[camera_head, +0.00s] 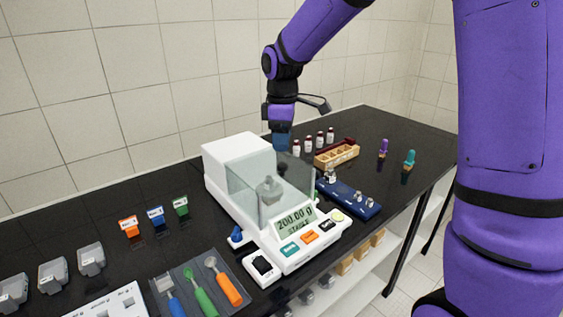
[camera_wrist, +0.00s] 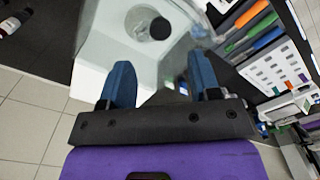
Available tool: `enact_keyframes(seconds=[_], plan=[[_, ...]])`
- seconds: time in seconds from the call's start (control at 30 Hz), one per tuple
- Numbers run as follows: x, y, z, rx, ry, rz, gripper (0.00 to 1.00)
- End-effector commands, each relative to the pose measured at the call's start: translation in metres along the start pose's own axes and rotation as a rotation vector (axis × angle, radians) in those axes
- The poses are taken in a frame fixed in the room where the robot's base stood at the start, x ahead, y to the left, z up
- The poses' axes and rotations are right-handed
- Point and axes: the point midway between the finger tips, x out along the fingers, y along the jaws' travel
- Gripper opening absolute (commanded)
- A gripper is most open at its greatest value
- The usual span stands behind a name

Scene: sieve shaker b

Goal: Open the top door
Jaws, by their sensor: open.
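The white balance (camera_head: 231,153) stands on the black bench with a clear glass chamber (camera_head: 242,187) at its front. A grey weight (camera_head: 268,190) sits inside, and the display (camera_head: 296,221) reads 200.00 g. The top door is clear glass; its edges are hard to make out, and I cannot tell if it is shut. My gripper (camera_head: 282,145) points down at the chamber's far upper edge. In the wrist view my gripper (camera_wrist: 160,78) has its two blue fingers apart, with nothing clearly held, over the white balance body (camera_wrist: 97,50). Contact with the glass cannot be told.
Small bottles (camera_head: 308,145) and a wooden rack (camera_head: 336,153) stand right of my gripper. A blue weight tray (camera_head: 348,198) lies beside the balance. Coloured spatulas (camera_head: 201,288) lie in front left.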

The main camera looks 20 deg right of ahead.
Motion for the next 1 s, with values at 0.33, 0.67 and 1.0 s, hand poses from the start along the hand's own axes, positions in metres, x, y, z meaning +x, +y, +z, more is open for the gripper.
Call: enact_keyframes(seconds=[0.33,0.67,1.0], plan=[[0.057,0.000,0.000,0.000,-0.001,-0.001,0.57],[0.073,0.000,0.000,0.000,-0.001,0.000,0.57],[0.072,0.000,0.000,0.001,0.000,0.001,0.20]])
